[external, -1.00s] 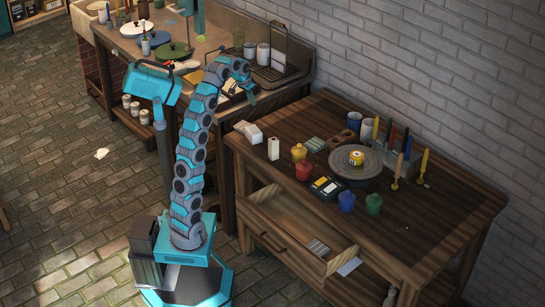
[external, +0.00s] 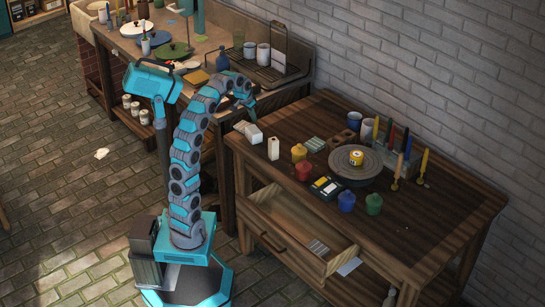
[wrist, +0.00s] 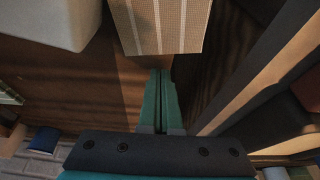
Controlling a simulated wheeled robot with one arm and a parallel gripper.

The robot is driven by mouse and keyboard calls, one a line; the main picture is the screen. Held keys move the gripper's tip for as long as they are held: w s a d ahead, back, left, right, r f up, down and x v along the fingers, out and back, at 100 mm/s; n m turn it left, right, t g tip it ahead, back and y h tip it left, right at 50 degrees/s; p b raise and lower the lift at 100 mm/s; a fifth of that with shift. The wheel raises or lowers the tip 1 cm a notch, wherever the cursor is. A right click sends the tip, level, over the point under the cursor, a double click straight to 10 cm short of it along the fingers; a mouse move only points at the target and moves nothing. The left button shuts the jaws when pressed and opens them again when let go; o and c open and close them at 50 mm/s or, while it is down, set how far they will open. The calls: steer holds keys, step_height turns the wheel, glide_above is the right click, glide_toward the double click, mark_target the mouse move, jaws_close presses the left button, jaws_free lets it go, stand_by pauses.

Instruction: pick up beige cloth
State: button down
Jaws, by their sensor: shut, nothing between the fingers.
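The beige cloth (wrist: 160,25) is folded, with pale stripes, and shows at the top middle of the wrist view, partly cut off. In the external view it appears to be the small pale piece (external: 240,126) at the wooden table's left corner. My gripper (wrist: 160,75) is shut and empty. Its teal fingertips point at the cloth's near edge, with a small gap in the picture. In the external view my gripper (external: 252,115) hangs just above the cloth at the table's corner; whether it touches anything cannot be told.
A white block (wrist: 50,20) sits left of the cloth. On the wooden table (external: 420,225) stand a white bottle (external: 273,148), yellow (external: 299,152) and red (external: 303,171) jars and a grey wheel (external: 340,165). The drawer (external: 290,240) is open. A counter (external: 215,45) stands behind.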

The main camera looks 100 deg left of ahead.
mark_target(247, 124)
steer(key=shift+s+d, duration=0.45)
steer(key=shift+d, duration=0.05)
steer(key=shift+s+d+b, duration=0.4)
steer(key=shift+s+d, duration=0.85)
steer(key=shift+d, duration=0.05)
